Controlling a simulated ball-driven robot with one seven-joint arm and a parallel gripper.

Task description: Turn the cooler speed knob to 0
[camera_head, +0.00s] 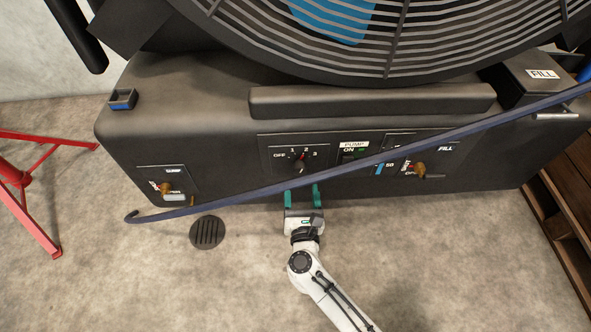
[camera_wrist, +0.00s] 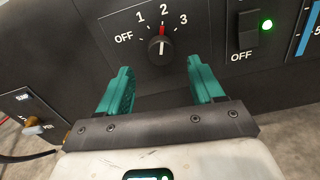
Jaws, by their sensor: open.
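The speed knob (camera_head: 299,166) is a small black dial on the front panel of the black cooler (camera_head: 210,110). It also shows in the wrist view (camera_wrist: 160,48). Its labels read OFF, 1, 2 and 3; no 0 is visible. Its red mark points up at 2. My gripper (camera_head: 301,191) has two teal fingers and is open and empty. It is just in front of and below the knob in the head view. In the wrist view my gripper (camera_wrist: 160,76) has one finger on each side below the knob, apart from it.
A long dark blue bar (camera_head: 240,194) crosses in front of the panel, close to my fingers. A pump switch (camera_head: 348,156) with a green light (camera_wrist: 267,25) is right of the knob. Brass valves (camera_head: 418,169) sit on both sides. A red stand (camera_head: 20,178) is at left.

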